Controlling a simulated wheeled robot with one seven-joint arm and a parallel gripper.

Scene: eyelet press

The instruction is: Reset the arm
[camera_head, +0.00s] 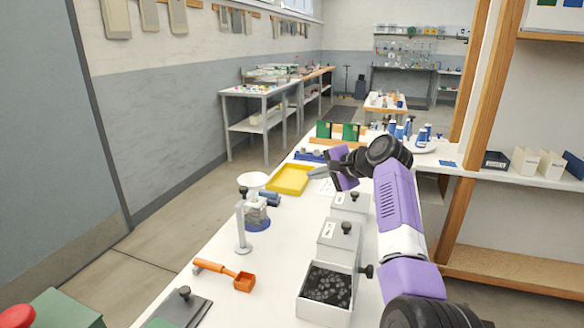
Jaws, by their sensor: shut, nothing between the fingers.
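My arm reaches from the lower right up over the white table. My gripper (318,173) hangs above the table near the right end of the yellow tray (290,179). Its fingers point left and are shut with nothing seen between them. Whether the fingertips touch anything cannot be told from this view.
Grey lidded boxes (336,241) stand below my arm, and a nearer open box (323,313) holds dark pieces. An orange scoop (240,280), a stand (242,228) and a jar with a funnel (255,208) are at left. A shelf (505,174) borders the right.

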